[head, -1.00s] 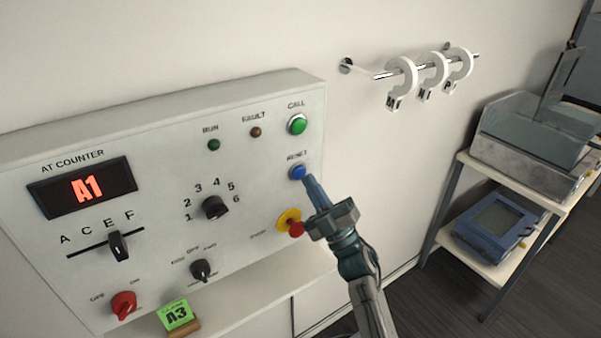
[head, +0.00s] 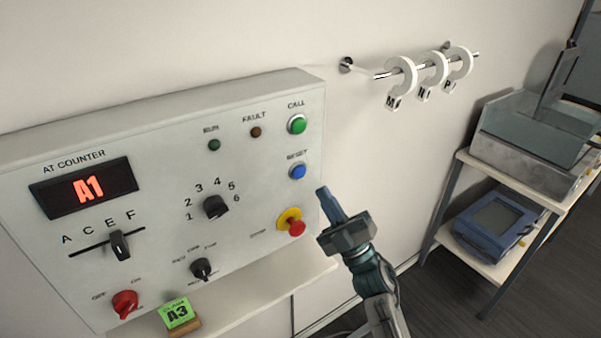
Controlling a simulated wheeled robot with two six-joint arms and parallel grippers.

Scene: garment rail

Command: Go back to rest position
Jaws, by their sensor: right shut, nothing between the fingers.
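My right gripper (head: 324,193) is shut and empty. It stands just right of the control panel (head: 110,130), apart from the blue RESET button (head: 298,171), which is in full view. My right arm comes up from the lower right. My left gripper is not in view.
A green A3 tag (head: 178,312) stands on the ledge below. A wall rail (head: 385,75) holds white lettered rings. A shelf (head: 440,228) stands right.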

